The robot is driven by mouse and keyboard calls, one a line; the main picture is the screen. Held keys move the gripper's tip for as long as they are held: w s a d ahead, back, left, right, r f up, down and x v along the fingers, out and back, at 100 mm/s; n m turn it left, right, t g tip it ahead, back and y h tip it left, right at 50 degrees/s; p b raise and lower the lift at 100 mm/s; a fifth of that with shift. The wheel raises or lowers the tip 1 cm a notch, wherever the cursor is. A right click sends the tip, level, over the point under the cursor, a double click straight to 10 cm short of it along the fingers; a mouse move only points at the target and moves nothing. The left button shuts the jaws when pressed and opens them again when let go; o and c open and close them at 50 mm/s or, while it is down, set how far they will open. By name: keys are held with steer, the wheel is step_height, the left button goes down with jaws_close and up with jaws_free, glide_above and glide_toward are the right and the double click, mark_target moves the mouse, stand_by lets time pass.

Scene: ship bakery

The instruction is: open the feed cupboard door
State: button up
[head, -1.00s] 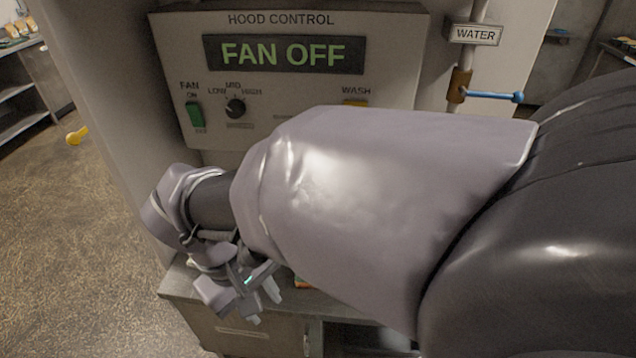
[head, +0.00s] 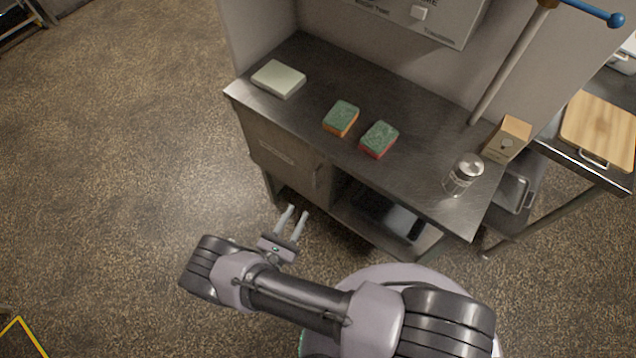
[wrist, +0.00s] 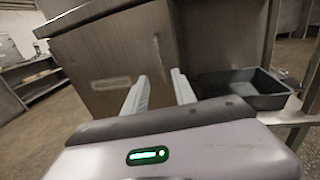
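The feed cupboard door (head: 283,158) is a shut brown metal front under the left end of the steel counter, with a label plate on it. Its upright bar handle (head: 316,176) is near the door's right edge. The door (wrist: 110,65) and handle (wrist: 157,52) also show in the wrist view. My gripper (head: 297,212) is open and empty, its two pale fingers apart and pointing at the cupboard. In the wrist view the fingertips (wrist: 160,76) appear just below the handle, apart from it.
The counter (head: 400,181) holds two sponges (head: 360,130), a pale block (head: 278,78), a glass jar (head: 463,174) and a small box (head: 507,139). A dark tray (wrist: 245,90) sits on the open shelf right of the cupboard. The floor (head: 130,180) to the left is clear.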

mark_target(314, 184)
steer(key=b+x, duration=0.1)
steer(key=x, duration=1.1)
steer(key=shift+w+d, duration=0.2)
steer(key=shift+w, duration=0.05)
jaws_close()
stand_by(0.6)
